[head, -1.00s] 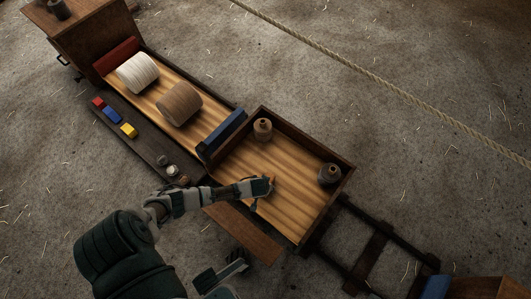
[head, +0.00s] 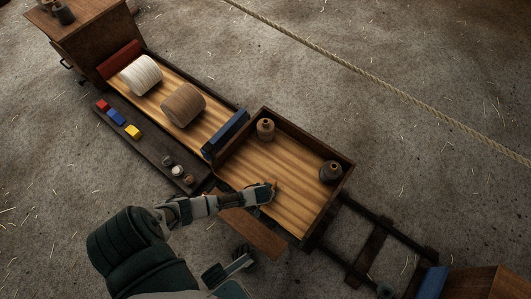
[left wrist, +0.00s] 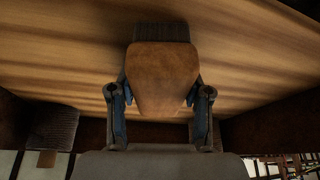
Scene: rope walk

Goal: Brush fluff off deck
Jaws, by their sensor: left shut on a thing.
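The wooden deck (head: 300,205) of the near cart is a striped, pale-brown floor with dark side walls. My left gripper (head: 268,192) is over its left part in the head view. In the left wrist view my left gripper (left wrist: 160,98) is shut on a brush (left wrist: 165,72), with a finger on each side of its brown block. Dark bristles (left wrist: 162,32) at its far end are against or just above the deck; I cannot tell which. In the head view the brush is mostly hidden by the gripper. I cannot make out any fluff on the deck.
A side shelf (head: 150,148) holds small coloured blocks. A rope (head: 370,75) runs behind.

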